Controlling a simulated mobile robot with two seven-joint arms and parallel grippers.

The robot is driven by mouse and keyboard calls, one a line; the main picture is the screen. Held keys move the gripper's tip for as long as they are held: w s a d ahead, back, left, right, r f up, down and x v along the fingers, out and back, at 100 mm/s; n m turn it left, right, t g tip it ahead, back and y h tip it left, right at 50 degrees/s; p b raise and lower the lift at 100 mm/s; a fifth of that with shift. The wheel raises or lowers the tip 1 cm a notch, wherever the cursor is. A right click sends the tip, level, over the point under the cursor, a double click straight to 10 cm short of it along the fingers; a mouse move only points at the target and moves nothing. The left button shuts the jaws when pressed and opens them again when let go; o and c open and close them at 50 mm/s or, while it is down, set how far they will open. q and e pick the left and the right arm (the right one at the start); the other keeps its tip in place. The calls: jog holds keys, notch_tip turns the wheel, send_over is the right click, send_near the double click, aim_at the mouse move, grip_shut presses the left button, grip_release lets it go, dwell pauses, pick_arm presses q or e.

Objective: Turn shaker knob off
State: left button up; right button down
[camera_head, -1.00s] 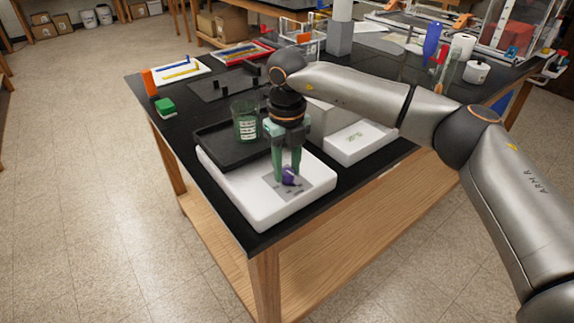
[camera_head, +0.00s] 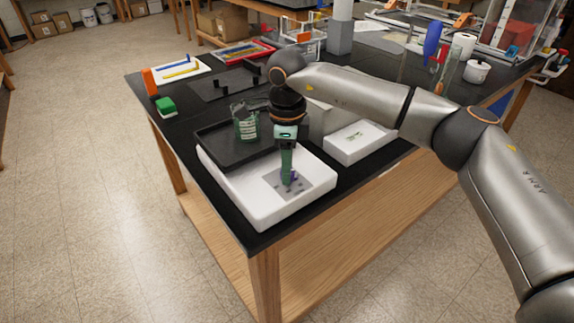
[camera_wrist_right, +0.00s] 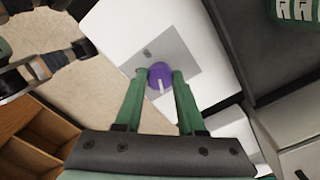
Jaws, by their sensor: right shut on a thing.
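The shaker is a white box (camera_head: 240,205) with a black tray (camera_head: 215,140) on top, at the near corner of the black table. Its purple knob (camera_wrist_right: 160,76) with a white pointer mark sits on a grey panel (camera_wrist_right: 185,52). In the head view the knob (camera_head: 294,177) is mostly hidden behind the green fingers. My right gripper (camera_head: 287,182) points down over the panel. In the right wrist view its fingers (camera_wrist_right: 158,73) are shut on the knob, one on each side. My left gripper is not in view.
A green labelled beaker (camera_head: 245,127) stands on the black tray, close to my right wrist. A second white device (camera_head: 360,143) sits to the right. A green block (camera_head: 166,107) and an orange block (camera_head: 149,82) are at the left table edge.

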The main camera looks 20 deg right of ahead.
jog(key=n, duration=0.5)
jog(key=shift+r+n, duration=0.1)
jog(key=shift+n, duration=0.2)
dwell(0.4)
jog(key=c, duration=0.5)
grip_release()
notch_tip(320, 180, up, 12)
jog(key=shift+r, duration=0.2)
jog(key=shift+s, duration=0.1)
